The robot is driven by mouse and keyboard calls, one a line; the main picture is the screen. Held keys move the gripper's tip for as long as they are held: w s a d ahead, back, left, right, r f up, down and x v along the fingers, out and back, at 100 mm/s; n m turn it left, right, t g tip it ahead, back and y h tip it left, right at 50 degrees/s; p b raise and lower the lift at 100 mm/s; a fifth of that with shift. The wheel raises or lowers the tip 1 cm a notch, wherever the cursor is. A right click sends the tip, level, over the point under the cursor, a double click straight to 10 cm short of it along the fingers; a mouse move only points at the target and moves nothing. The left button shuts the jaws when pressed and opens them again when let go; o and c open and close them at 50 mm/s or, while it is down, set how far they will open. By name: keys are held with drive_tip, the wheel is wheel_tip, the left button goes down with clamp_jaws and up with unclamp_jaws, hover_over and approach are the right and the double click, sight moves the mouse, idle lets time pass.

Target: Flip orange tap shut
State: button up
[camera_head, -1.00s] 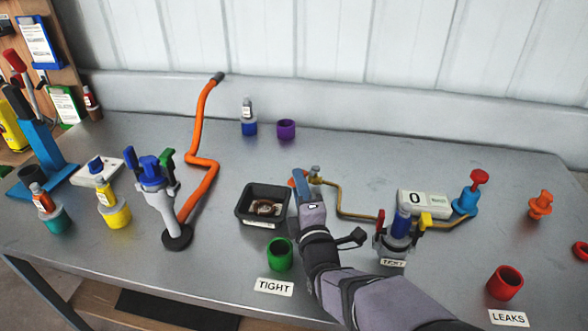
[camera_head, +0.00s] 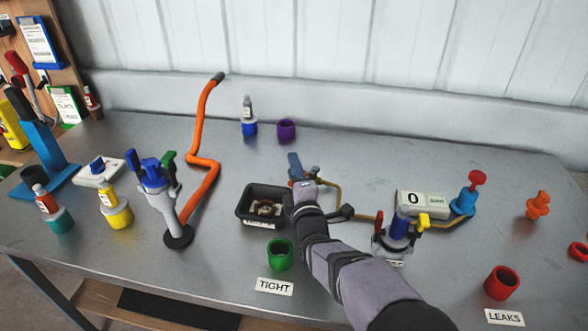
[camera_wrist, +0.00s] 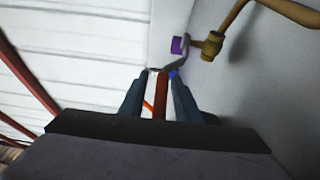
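The orange tap handle (camera_wrist: 160,95) shows as an orange-red bar between my two blue fingers in the wrist view. A small piece of the orange tap (camera_head: 291,183) shows beside my fingers in the head view; most of it is hidden. My gripper (camera_wrist: 161,73) is open around the handle, with narrow gaps seen on both sides. It also shows in the head view (camera_head: 294,164), at the left end of the brass pipe (camera_head: 333,190). A brass fitting (camera_wrist: 212,45) stands just beyond the fingertips. I cannot tell whether a finger touches the handle.
A black tray (camera_head: 248,222) lies close to the left of my wrist, and a green cup (camera_head: 279,254) stands in front. The gauge box (camera_head: 422,203) and the blue valve with a red knob (camera_head: 465,200) stand to the right. The table behind is mostly clear.

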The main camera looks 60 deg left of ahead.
drive_tip(key=shift+c, duration=0.6)
clamp_jaws()
drive_tip(key=g+b, duration=0.1)
drive_tip(key=n+b, duration=0.1)
drive_tip(key=shift+w+d+f+g+y+b, duration=0.1)
drive_tip(key=shift+d+g+y+b, duration=0.2)
drive_tip(key=shift+d+g+y, duration=0.1)
drive_tip(key=shift+d+n+g+b, duration=0.35)
drive_tip(key=shift+n+g+b, duration=0.15)
drive_tip(key=shift+n+g, duration=0.3)
drive_tip(key=shift+o, duration=0.6)
unclamp_jaws()
